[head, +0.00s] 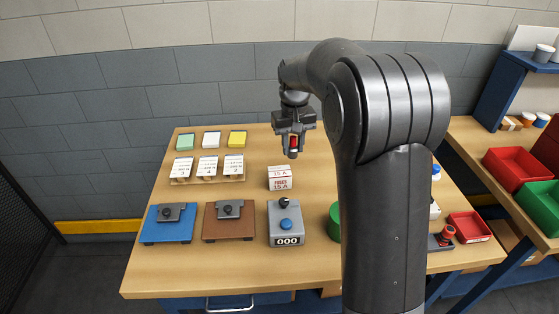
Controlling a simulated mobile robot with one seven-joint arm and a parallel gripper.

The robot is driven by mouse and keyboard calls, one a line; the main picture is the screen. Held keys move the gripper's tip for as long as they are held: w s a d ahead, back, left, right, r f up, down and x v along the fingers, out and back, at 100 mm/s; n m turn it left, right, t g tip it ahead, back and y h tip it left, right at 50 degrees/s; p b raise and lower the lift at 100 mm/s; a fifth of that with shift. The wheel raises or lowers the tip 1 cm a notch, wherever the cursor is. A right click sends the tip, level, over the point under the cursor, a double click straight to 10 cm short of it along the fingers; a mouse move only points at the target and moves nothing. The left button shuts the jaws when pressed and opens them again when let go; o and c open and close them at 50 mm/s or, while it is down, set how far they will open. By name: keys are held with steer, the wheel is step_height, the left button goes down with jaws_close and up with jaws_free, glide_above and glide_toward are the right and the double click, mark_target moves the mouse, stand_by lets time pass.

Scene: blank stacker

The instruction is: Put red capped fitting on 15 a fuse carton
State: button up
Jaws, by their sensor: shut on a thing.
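My gripper (293,146) is above the back middle of the wooden table, pointing down. It is shut on the red capped fitting (294,142), which shows as a small red and white piece between the fingers. The 15 A fuse carton (280,182) is a white box with red print, standing on the table below and slightly left of my gripper. The fitting is held in the air, apart from the carton.
A grey counter (286,224) stands in front of the carton. Blue (168,232) and brown (229,230) plates, cards (208,167) and colored pads (211,140) lie left. My arm hides part of a green round thing (335,222). A red tray (469,226) is right.

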steer(key=a, duration=0.1)
steer(key=w+a+f, duration=0.1)
steer(key=a+f, duration=0.1)
steer(key=shift+w+a+f, duration=0.25)
steer(key=shift+a, duration=0.1)
steer(key=shift+f, duration=1.95)
steer(key=shift+f, duration=0.15)
steer(key=o, duration=1)
